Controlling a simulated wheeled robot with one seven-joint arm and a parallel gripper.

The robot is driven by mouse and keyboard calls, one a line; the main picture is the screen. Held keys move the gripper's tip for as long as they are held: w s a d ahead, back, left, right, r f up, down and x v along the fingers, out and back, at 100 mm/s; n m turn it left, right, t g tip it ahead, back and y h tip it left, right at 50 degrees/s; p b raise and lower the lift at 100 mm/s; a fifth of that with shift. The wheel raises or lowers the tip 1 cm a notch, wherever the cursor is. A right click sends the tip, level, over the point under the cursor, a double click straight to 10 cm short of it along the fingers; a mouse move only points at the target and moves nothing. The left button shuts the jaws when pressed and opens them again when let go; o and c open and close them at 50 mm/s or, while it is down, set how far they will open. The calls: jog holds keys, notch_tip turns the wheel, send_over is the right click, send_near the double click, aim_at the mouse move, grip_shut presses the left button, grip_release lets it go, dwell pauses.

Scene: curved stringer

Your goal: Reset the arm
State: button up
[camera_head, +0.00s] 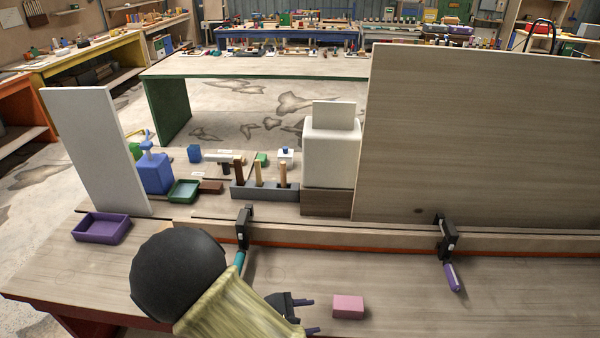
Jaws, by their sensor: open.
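My gripper (311,316) is low in the head view, over the near part of the wooden workbench (390,290). Its two dark purple fingers are apart and point right, with nothing seen between them. A pink block (348,307) lies on the bench just right of the fingertips, with a small gap in the picture. My arm reaches in from the lower left, with a black rounded joint and a yellowish link. Part of the gripper's base is hidden behind the link and the frame's bottom edge.
Two clamps, one teal-handled (243,228) and one purple-handled (448,240), grip a long strip (340,234) behind my gripper. A purple tray (101,228), a tool rack (262,190), a white container (331,150) and a tall wooden panel (480,140) stand beyond. The bench's right front is clear.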

jog(key=s+d+r+m+g+y, duration=0.2)
jog(key=s+d+r+m+y, duration=0.2)
jog(key=d+r+m+y, duration=0.6)
jog(key=d+r+m, duration=0.3)
jog(key=m, duration=0.5)
jog(key=shift+d+r+g, duration=0.3)
jog(key=shift+d, duration=0.1)
